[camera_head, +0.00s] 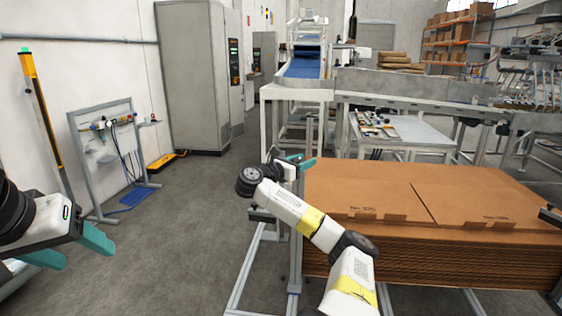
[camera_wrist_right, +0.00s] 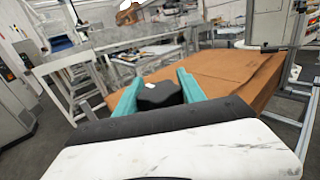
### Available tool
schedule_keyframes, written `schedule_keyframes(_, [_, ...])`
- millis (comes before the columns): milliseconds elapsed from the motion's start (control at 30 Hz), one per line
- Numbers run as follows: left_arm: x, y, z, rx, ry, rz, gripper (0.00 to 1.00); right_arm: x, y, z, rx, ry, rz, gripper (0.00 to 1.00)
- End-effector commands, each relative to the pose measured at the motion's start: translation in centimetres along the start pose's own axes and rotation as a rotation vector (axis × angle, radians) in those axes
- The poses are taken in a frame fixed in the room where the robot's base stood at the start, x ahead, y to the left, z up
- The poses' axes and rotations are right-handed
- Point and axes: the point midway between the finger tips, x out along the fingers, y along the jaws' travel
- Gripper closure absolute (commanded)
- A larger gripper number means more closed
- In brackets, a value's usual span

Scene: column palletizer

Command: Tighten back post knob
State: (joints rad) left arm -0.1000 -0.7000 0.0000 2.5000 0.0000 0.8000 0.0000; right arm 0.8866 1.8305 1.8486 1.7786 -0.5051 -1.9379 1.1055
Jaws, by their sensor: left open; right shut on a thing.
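A black knob (camera_wrist_right: 160,96) shows in the right wrist view between the teal fingers of my right gripper (camera_wrist_right: 158,88), which is shut on it. In the head view my right gripper (camera_head: 302,163) is at a grey metal post (camera_head: 295,260) at the left corner of a cardboard stack. The knob is hidden there behind the gripper and arm. My left gripper (camera_head: 75,252) is open and empty at the far left of the head view, away from the post. I cannot tell how tight the knob is.
A stack of flat cardboard (camera_head: 425,255) fills the right front. Another black knob or clamp (camera_head: 550,215) shows at its right edge. A work table (camera_head: 405,130) and a conveyor (camera_head: 305,68) stand behind. Grey cabinets (camera_head: 195,80) and a wall panel frame (camera_head: 105,155) stand left. The floor between is clear.

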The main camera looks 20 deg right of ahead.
Motion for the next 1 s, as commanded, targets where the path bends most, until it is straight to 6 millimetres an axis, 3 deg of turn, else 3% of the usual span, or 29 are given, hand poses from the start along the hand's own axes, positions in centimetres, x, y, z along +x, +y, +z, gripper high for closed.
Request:
schedule_keyframes(600, [0.00, 0.00, 0.00, 0.000, 0.000, 0.000, 0.37, 0.09, -0.09, 0.12, 0.000, -0.003, -0.044, 0.94])
schedule_keyframes(633, [0.00, 0.00, 0.00, 0.000, 0.000, 0.000, 0.37, 0.09, -0.09, 0.13, 0.000, -0.003, -0.044, 0.51])
schedule_keyframes(733, [0.00, 0.00, 0.00, 0.000, 0.000, 0.000, 0.37, 0.09, -0.10, 0.12, 0.000, -0.003, -0.044, 0.32])
schedule_keyframes(1000, [0.00, 0.00, 0.00, 0.000, 0.000, 0.000, 0.37, 0.05, -0.10, 0.06, 0.000, -0.002, -0.043, 0.32])
